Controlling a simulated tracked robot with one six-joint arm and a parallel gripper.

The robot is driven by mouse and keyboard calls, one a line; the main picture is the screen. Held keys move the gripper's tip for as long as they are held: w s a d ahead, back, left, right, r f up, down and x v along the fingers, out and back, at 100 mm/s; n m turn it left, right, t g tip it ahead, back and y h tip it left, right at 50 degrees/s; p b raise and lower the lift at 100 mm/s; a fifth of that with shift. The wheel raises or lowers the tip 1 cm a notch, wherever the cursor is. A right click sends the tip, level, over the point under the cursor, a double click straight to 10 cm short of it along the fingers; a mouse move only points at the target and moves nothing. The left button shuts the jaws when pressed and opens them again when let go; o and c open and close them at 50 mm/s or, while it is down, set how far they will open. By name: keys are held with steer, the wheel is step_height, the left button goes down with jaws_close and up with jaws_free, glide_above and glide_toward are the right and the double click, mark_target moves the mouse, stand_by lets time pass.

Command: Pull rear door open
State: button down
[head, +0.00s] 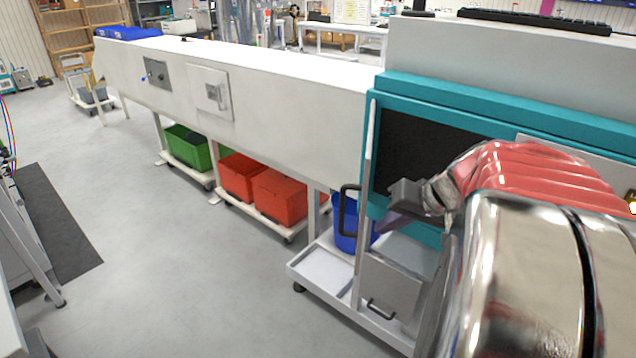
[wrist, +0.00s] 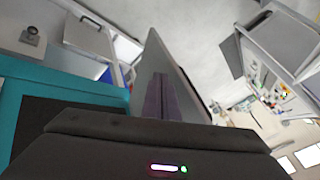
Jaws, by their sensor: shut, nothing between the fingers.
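The machine with a teal frame (head: 470,100) and a dark opening (head: 420,140) stands at the right of the head view. At its left edge a narrow pale upright panel (head: 366,150), which looks like the door seen nearly edge-on, stands out from the frame. A black bow handle (head: 348,212) is on its left side. My gripper (head: 388,224) is shut and empty, just right of the panel, in front of the opening. In the wrist view the shut fingers (wrist: 162,98) overlap a grey panel (wrist: 165,55). I cannot tell whether they touch it.
A low white trolley (head: 320,268) and a blue bin (head: 345,225) are below the panel. Red crates (head: 278,197) and a green crate (head: 187,148) stand under the long white housing (head: 290,85).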

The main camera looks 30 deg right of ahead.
steer(key=shift+w+a, duration=0.75)
steer(key=shift+a, duration=0.1)
